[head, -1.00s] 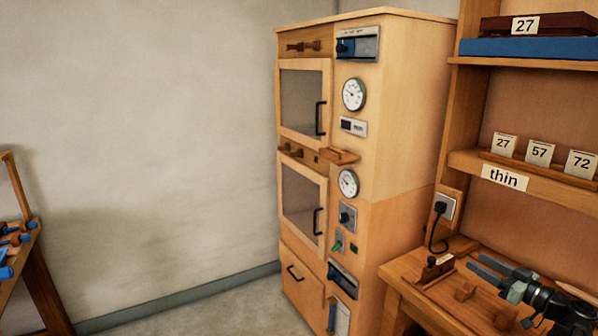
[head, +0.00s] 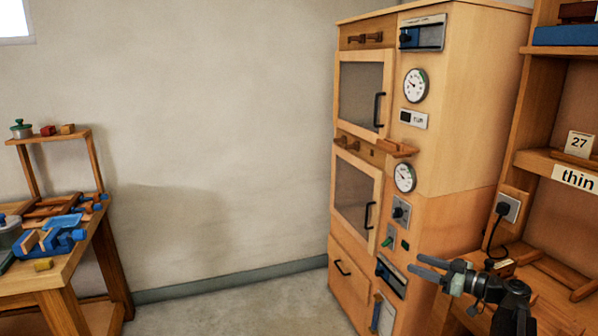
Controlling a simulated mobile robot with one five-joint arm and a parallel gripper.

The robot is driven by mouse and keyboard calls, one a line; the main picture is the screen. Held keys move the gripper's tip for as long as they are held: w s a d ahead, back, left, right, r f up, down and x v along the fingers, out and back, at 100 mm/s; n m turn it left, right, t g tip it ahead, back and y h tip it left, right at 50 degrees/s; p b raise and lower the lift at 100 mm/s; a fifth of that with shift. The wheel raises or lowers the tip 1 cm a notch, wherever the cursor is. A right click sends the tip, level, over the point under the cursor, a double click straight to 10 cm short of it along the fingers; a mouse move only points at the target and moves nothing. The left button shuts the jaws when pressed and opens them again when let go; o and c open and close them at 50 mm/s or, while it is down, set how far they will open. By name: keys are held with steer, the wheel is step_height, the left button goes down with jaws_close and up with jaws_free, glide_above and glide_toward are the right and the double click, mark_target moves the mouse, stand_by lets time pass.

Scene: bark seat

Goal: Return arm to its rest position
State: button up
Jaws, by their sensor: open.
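My gripper (head: 428,270) shows at the lower right of the head view, on the end of my dark arm. Its two grey fingers point left and are spread apart, with nothing between them. It appears in front of the lower part of the wooden oven cabinet (head: 455,160) and the workbench beside it. I cannot tell the exact distance to either.
The cabinet has two glazed doors, dials and a small projecting wooden ledge (head: 396,148). A shelf unit (head: 545,160) with cards and a plugged-in cord stands at right. A table (head: 40,277) with blue tools stands at left. The floor (head: 235,308) between is clear.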

steer(key=a+f+n+g+b, duration=0.15)
steer(key=a+f+g, duration=0.4)
steer(key=a, duration=0.85)
steer(key=a+f+n+g+b, duration=0.1)
steer(key=a+f+g+b, duration=0.1)
steer(key=a+f, duration=0.9)
steer(key=s+a+f+m+g+h+b, duration=0.25)
steer(key=s+a+f+g+h, duration=0.3)
steer(key=s+a+f, duration=0.4)
steer(key=s+d+f+m+h, duration=0.2)
steer(key=d+m+h, duration=0.4)
steer(key=d+m, duration=0.25)
step_height(320, 180, up, 19)
steer(key=p, duration=1.9)
steer(key=shift+w+d, duration=0.15)
steer(key=shift+d, duration=0.05)
steer(key=shift+y, duration=0.25)
